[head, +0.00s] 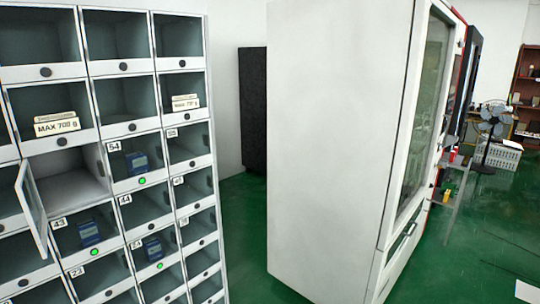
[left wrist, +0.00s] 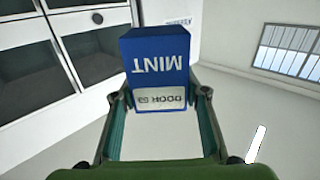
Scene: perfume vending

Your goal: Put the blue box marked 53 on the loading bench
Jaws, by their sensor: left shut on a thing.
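The blue box (left wrist: 160,62) shows in the left wrist view, with "MINT" and a white "DOOR" label upside down; its number is too small to read surely. My left gripper (left wrist: 160,95) is shut on it, one finger against each side. In the head view neither gripper nor the held box shows. There, the locker cabinet (head: 80,78) stands at the left, with one door (head: 33,205) swung open on an empty compartment (head: 75,188). I cannot make out the loading bench in either view.
Blue boxes sit in compartments 54 (head: 137,163), 43 (head: 89,233) and another (head: 153,249), each with a green light. A large white machine (head: 335,150) stands right of the cabinet. A fan (head: 489,120) stands far right.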

